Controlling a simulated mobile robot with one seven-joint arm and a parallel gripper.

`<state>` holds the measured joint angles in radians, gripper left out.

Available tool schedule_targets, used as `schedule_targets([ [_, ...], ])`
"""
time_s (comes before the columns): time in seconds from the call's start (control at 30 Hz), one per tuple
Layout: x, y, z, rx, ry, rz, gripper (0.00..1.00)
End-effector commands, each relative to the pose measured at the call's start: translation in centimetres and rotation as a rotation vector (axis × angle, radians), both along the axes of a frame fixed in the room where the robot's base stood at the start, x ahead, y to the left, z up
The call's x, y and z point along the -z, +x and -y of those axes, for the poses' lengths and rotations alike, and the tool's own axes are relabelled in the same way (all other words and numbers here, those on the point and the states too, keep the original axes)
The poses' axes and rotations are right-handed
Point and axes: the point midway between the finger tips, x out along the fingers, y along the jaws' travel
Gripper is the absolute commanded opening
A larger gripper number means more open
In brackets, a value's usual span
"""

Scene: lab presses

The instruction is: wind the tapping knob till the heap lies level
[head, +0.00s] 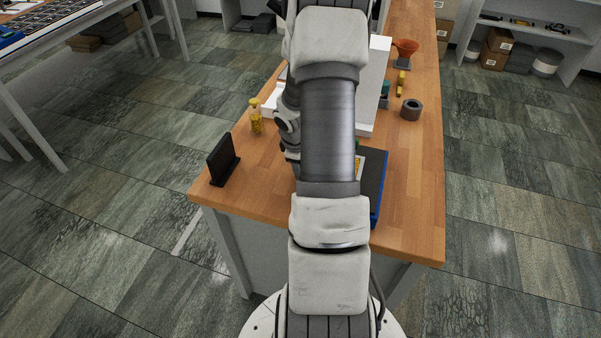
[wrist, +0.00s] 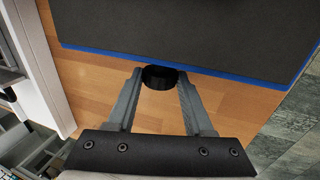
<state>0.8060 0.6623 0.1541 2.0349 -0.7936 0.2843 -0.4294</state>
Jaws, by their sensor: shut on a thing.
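In the wrist view my gripper (wrist: 159,77) has its two fingers on either side of a round black knob (wrist: 159,80) and is shut on it. The knob sits at the edge of a dark panel or mat with a blue border (wrist: 200,35). In the head view my own arm covers the gripper and the knob. Part of the blue-edged dark piece (head: 377,185) shows to the right of the arm. The heap is not visible in either view.
A white apparatus (head: 376,80) stands on the wooden bench (head: 420,205) behind my arm. A yellow bottle (head: 256,117) and a black stand (head: 222,160) are to the left. A grey ring (head: 411,110), a yellow object (head: 401,83) and an orange funnel (head: 405,48) are to the right.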

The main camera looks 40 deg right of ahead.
Motion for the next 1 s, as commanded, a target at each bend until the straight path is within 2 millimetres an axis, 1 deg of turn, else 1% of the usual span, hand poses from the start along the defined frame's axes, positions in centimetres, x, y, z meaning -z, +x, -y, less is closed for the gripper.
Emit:
schedule_targets([
  [0.03,0.53,0.08,0.12,-0.002,-0.017,0.009,0.00],
  [0.27,0.53,0.03,0.04,-0.001,-0.069,0.036,0.00],
  [0.53,0.17,-0.06,-0.08,0.002,-0.107,0.063,0.00],
  [0.93,-0.12,-0.08,-0.12,0.003,-0.111,0.066,0.00],
  [0.97,-0.12,-0.08,-0.12,0.003,-0.111,0.066,0.57],
  [1.0,-0.10,-0.08,-0.13,0.003,-0.111,0.066,0.64],
])
